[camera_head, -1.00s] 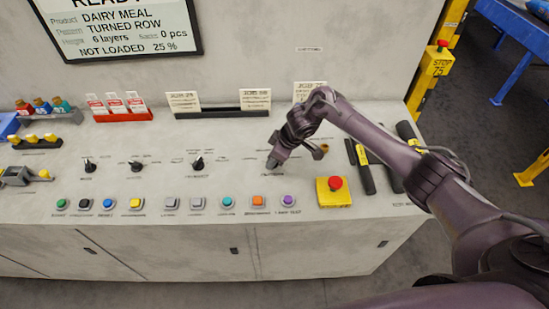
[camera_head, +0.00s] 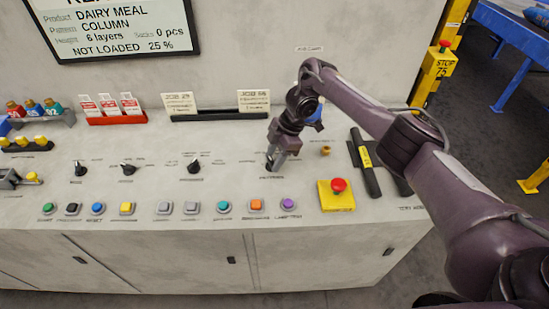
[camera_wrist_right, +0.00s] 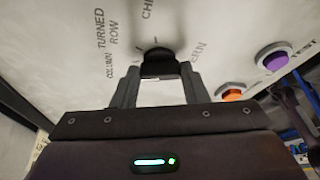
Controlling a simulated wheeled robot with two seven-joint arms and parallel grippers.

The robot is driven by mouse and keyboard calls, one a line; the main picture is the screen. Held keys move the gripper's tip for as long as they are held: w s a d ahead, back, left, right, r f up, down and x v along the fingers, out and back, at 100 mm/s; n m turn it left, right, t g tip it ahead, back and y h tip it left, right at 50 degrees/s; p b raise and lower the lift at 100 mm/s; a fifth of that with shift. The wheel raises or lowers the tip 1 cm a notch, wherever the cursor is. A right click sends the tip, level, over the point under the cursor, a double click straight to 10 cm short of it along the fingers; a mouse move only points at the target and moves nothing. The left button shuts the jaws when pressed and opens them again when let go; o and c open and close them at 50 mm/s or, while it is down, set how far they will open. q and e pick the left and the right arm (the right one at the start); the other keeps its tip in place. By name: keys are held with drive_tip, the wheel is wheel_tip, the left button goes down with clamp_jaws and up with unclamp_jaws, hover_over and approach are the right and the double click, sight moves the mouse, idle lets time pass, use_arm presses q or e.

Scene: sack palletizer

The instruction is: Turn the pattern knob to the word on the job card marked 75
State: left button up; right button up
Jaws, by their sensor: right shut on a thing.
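The pattern knob (camera_wrist_right: 156,54) is black and sits between the fingertips of my right gripper (camera_wrist_right: 160,70) in the right wrist view. Around it are the printed words COLUMN, TURNED ROW, a partly cut-off word starting CHE, and part of PATTERN. In the head view my right gripper (camera_head: 270,165) points down at the panel, shut on the knob. The wall display (camera_head: 125,28) reads Pattern COLUMN. Two job cards (camera_head: 181,102) and (camera_head: 253,98) stand in a black holder; neither reads clearly as 75. My right arm covers the spot to their right. My left gripper is out of view.
Three black knobs (camera_head: 194,166) stand left of my gripper. A row of coloured buttons, including a purple one (camera_head: 288,204), runs along the front.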

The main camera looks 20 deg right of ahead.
drive_tip(key=shift+w+n, duration=0.1)
drive_tip(key=shift+n, duration=0.2)
idle(0.4)
drive_tip(key=o, duration=1)
drive_tip(key=p+v, duration=0.2)
drive_tip(key=v, duration=0.5)
drive_tip(key=shift+w+d+r, duration=0.1)
drive_tip(key=shift+d+r, duration=0.05)
drive_tip(key=shift+r, duration=0.25)
drive_tip(key=shift+p, duration=0.3)
